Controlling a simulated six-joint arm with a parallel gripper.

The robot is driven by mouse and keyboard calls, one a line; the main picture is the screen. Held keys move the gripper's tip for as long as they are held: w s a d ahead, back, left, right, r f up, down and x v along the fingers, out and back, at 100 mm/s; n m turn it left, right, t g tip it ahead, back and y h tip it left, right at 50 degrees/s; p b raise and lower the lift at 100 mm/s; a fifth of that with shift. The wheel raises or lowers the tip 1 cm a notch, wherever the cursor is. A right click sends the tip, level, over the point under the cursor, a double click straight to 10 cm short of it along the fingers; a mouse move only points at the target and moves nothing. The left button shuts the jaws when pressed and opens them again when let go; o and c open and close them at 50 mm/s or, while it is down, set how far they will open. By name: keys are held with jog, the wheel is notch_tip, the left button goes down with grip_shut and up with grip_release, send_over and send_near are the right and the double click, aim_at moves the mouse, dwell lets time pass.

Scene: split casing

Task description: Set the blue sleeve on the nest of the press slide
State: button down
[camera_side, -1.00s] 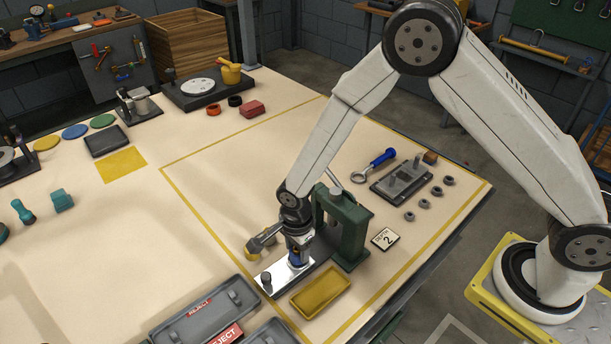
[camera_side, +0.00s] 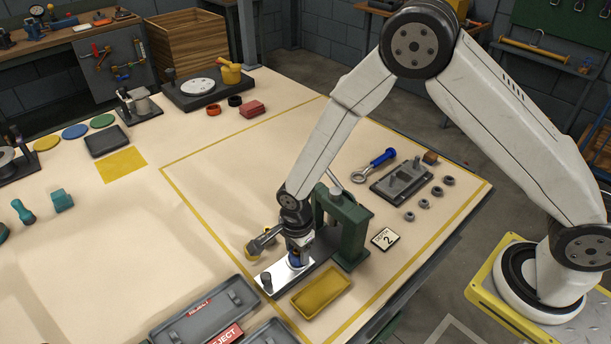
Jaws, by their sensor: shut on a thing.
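My gripper (camera_side: 297,247) points down over the bright metal press slide (camera_side: 277,278), in front of the green press (camera_side: 345,228). It is shut on the blue sleeve (camera_side: 295,259), of which only a small blue part shows below the fingers. The sleeve is at or just above the slide plate; I cannot tell whether it touches. The nest is hidden behind the sleeve and gripper. The slide reaches out of the press toward the lower left, with a dark knob (camera_side: 266,279) at its outer end.
A yellow tray (camera_side: 321,293) lies right of the slide. Grey reject trays (camera_side: 205,311) lie at the front. A grey-and-yellow tool (camera_side: 263,241) is close left of my gripper. A card marked 2 (camera_side: 385,239) and several nuts lie to the right.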

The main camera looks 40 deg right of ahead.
jog(key=shift+c, duration=0.3)
grip_release()
jog(key=shift+o, duration=0.3)
jog(key=shift+r, duration=0.2)
jog(key=shift+r, duration=3.3)
